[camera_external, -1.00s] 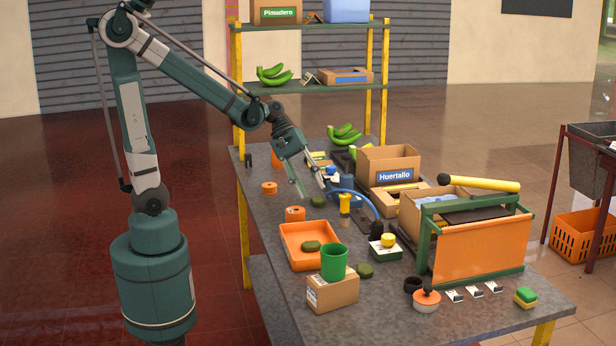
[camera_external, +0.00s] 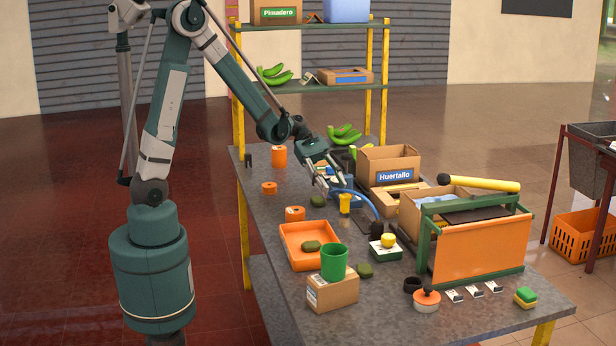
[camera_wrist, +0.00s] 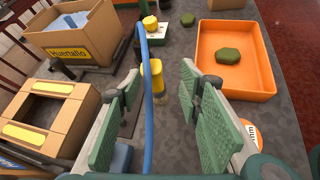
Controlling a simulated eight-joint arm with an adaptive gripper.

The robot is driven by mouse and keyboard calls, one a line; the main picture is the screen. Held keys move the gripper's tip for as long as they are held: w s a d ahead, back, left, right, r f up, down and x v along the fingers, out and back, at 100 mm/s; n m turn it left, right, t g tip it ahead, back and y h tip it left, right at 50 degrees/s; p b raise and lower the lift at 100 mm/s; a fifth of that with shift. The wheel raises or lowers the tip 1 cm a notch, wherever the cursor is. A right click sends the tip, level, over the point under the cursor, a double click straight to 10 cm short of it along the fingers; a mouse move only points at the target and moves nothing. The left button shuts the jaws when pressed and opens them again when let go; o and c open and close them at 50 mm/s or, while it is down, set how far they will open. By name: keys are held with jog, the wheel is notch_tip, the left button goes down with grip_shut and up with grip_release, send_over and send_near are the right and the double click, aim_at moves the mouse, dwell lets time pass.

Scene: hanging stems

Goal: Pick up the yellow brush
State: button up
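A short yellow upright piece (camera_external: 345,203), which looks like the yellow brush, stands on the grey table beside a blue curved hose (camera_external: 367,200). In the wrist view the yellow piece (camera_wrist: 157,76) is ahead, between the finger lines. The blue hose (camera_wrist: 148,110) runs between the fingers and overlaps its left edge. My gripper (camera_external: 333,185) is just behind and left of the yellow piece in the external view. In the wrist view my gripper (camera_wrist: 160,98) is open, with green pads wide apart and nothing held. I cannot see bristles.
An orange tray (camera_wrist: 265,94) lies to the right in the wrist view. Cardboard boxes (camera_wrist: 30,120) stand to the left. A sponge-like green piece (camera_external: 317,201) and an orange roll (camera_external: 295,213) lie near the gripper. A green cup (camera_external: 334,262) stands on a box in front.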

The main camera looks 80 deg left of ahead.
aim_at(345, 199)
jog(key=shift+w+a+f+n+h+p, duration=0.2)
jog(key=shift+w+a+n+h, duration=0.15)
jog(key=shift+a+n+h, duration=0.1)
jog(key=shift+w+a+f+n+h+p, duration=0.15)
jog(key=shift+w+a+n+h+p, duration=0.05)
jog(key=shift+w+a+n+h, duration=0.2)
jog(key=shift+d, duration=0.1)
jog(key=shift+x, duration=1.25)
jog(key=shift+b+x, duration=0.8)
jog(key=shift+x, duration=1.75)
jog(key=shift+s+f, duration=0.15)
jog(key=shift+c, duration=0.2)
jog(key=c, duration=0.8)
